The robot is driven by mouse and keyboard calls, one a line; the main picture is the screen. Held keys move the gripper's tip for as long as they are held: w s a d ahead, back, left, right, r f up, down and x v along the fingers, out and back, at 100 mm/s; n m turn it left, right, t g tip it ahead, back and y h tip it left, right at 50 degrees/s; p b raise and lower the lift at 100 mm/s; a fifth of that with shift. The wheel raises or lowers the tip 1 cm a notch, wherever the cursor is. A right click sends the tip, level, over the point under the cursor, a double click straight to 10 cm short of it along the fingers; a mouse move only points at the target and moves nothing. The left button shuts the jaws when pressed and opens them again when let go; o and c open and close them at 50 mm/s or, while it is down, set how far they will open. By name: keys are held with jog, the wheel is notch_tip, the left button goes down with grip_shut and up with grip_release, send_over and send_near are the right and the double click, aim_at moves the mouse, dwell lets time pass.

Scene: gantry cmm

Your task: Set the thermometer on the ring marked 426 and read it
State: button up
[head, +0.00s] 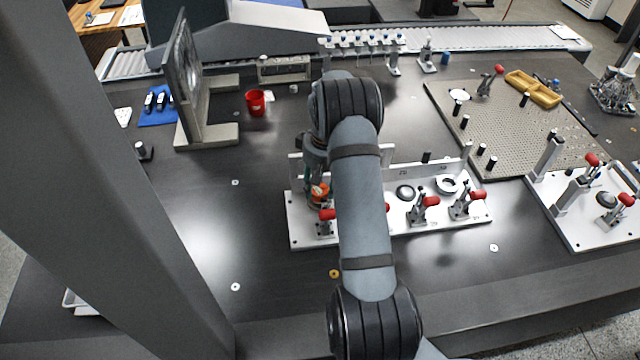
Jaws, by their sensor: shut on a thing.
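My gripper (314,178) is at the left end of a white fixture plate (300,234), partly hidden by my arm. It is shut on a small orange and dark thing (319,192), apparently the thermometer; its tip and whether it touches anything below cannot be told. My arm hides the middle of the plate.
Red-handled toggle clamps (421,207) stand along the plate's front. Another clamp fixture (567,222) is at right, before a perforated plate (480,115) with black posts. A tall angle plate (187,80) and a red cup (256,102) stand back left. The left-front table is mostly clear.

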aim_at(323, 193)
jog(key=shift+f+b, duration=0.55)
jog(key=o, duration=1.4)
jog(key=shift+w+r, duration=0.1)
jog(key=shift+r, duration=0.5)
jog(key=r, duration=0.3)
jog(key=s+r, duration=0.1)
jog(key=r, duration=0.6)
jog(key=shift+s+d+r, duration=0.3)
jog(key=shift+d+r, duration=0.05)
jog(key=shift+f, duration=0.15)
